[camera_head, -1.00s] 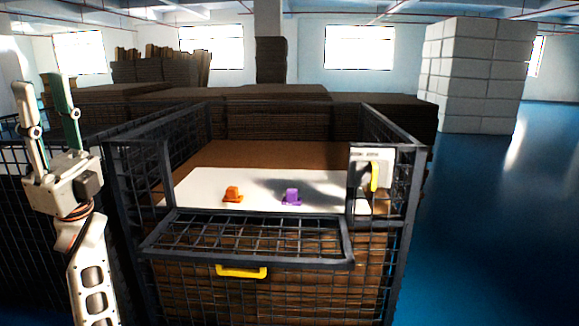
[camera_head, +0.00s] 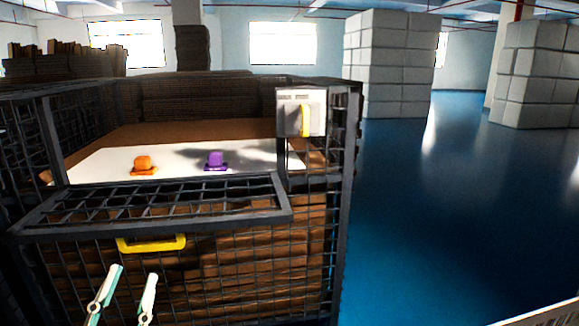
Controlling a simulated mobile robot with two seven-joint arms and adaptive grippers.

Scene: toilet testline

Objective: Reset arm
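My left gripper (camera_head: 127,292) shows at the bottom left of the head view, in front of the wire cage (camera_head: 336,215). Its two fingers are spread apart, with nothing between them. Only the fingers show; the rest of the arm is below the picture. An orange object (camera_head: 143,165) and a purple object (camera_head: 215,160) rest apart on a white board (camera_head: 100,165) inside the cage, away from the gripper. My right gripper is not in view.
The cage's front flap is folded outward and has a yellow handle (camera_head: 151,243). A white box with a yellow handle (camera_head: 301,112) hangs at the cage's right corner. White block stacks (camera_head: 392,63) stand behind right. The blue floor (camera_head: 440,200) on the right is clear.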

